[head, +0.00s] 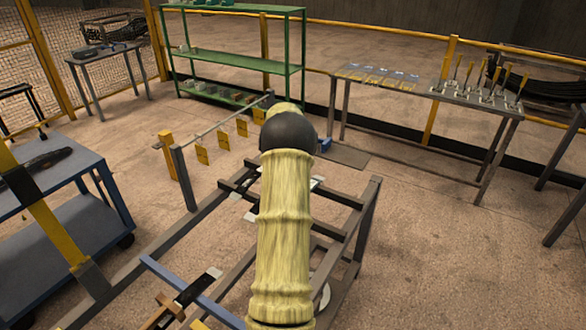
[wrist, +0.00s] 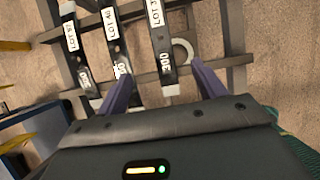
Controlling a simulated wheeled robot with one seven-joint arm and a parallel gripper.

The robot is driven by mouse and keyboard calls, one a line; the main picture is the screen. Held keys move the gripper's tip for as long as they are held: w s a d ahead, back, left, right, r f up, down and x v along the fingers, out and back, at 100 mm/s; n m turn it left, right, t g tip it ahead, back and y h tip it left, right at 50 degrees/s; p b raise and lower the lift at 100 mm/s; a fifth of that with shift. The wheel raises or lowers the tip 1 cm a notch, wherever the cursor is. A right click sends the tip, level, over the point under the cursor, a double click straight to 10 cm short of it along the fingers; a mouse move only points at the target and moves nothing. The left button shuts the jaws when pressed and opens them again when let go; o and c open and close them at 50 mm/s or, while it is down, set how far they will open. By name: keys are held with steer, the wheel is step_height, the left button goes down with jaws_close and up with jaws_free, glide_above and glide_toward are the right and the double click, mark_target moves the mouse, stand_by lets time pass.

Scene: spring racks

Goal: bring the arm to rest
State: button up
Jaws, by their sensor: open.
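My arm, in a pale yellow sleeve with a dark joint, reaches forward and up through the middle of the head view and hides part of the rack behind it. My gripper (wrist: 165,86) shows only in the wrist view, where its two purple fingers stand wide apart with nothing held between them. Beyond the fingers is a grey metal rack (wrist: 240,60) bearing dark bars with white lot labels, among them a bar (wrist: 158,30) marked 300. The gripper's height above them is unclear. In the head view the rack (head: 362,222) stands on the floor.
A blue cart (head: 75,215) stands at the left. A green shelf (head: 240,55) is at the back. A table with yellow-handled tools (head: 480,98) is at the back right. A rail with yellow tags (head: 203,155) stands left of my arm.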

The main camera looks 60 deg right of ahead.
stand_by(0.8)
steer(key=w+a+r+m+t+y, duration=0.15)
steer(key=w+a, duration=0.25)
steer(key=a, duration=0.7)
steer(key=w+a+r+m+p, duration=0.1)
steer(key=w+a+r+m, duration=0.15)
steer(key=a, duration=0.75)
steer(key=w+a+r+m+t+y, duration=0.1)
steer(key=w+a+r+m, duration=0.2)
steer(key=a, duration=0.8)
steer(key=s+a+m+y+p, duration=0.1)
steer(key=s+a+m, duration=0.4)
steer(key=a, duration=0.8)
steer(key=s+a+m+y, duration=0.1)
steer(key=s+a+m, duration=0.5)
steer(key=a, duration=0.7)
steer(key=shift+s+a+p, duration=0.25)
steer(key=shift+s+p, duration=0.1)
steer(key=shift+s, duration=0.9)
steer(key=shift+w, duration=0.1)
steer(key=shift+s, duration=0.2)
steer(key=shift+w, duration=0.15)
